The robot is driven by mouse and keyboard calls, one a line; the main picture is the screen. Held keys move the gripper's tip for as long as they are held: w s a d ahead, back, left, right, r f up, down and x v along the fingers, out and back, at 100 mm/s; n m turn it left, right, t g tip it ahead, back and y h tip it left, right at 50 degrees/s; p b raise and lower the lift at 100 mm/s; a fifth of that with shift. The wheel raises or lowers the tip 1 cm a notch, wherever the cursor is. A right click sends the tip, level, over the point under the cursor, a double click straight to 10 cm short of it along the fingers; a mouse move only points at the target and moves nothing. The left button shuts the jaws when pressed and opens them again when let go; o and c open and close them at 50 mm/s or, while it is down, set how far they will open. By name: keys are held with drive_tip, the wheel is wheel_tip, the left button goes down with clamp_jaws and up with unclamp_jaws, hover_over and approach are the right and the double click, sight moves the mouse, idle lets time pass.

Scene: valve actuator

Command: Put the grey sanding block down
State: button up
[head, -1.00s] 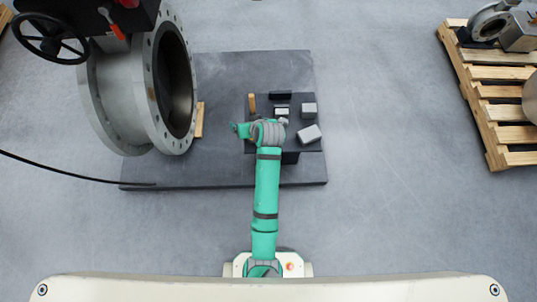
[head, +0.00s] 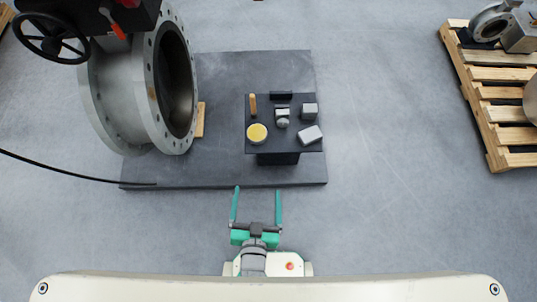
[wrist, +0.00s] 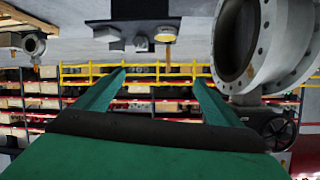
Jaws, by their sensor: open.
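Two plain grey blocks lie on the right side of a small dark table: a light grey one (head: 310,135) at the front right, tilted in plan, and a darker, boxier one (head: 309,111) behind it. I cannot tell which is the sanding block. Both rest on the table top (head: 286,146), with nothing touching them. My gripper (head: 257,192) is open and empty, in front of the table and well clear of it. In the wrist view my gripper (wrist: 160,78) shows two spread green fingers with nothing between them.
The table also holds a yellow disc (head: 257,133), a tan upright piece (head: 252,104), a black block (head: 280,95) and a small grey fitting (head: 282,118). A large flanged valve (head: 165,85) stands at left. A pallet (head: 500,105) lies at far right. Open floor surrounds my base.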

drive_tip(key=s+d+r+n+t, duration=0.1)
drive_tip(key=s+d+r, duration=0.2)
drive_tip(key=s+r, duration=0.4)
drive_tip(key=shift+d+r+n+t, duration=0.25)
drive_tip(key=shift+r+n+t, duration=0.15)
drive_tip(key=shift+r, duration=0.35)
drive_tip(key=shift+w, duration=0.15)
drive_tip(key=shift+c, duration=0.6)
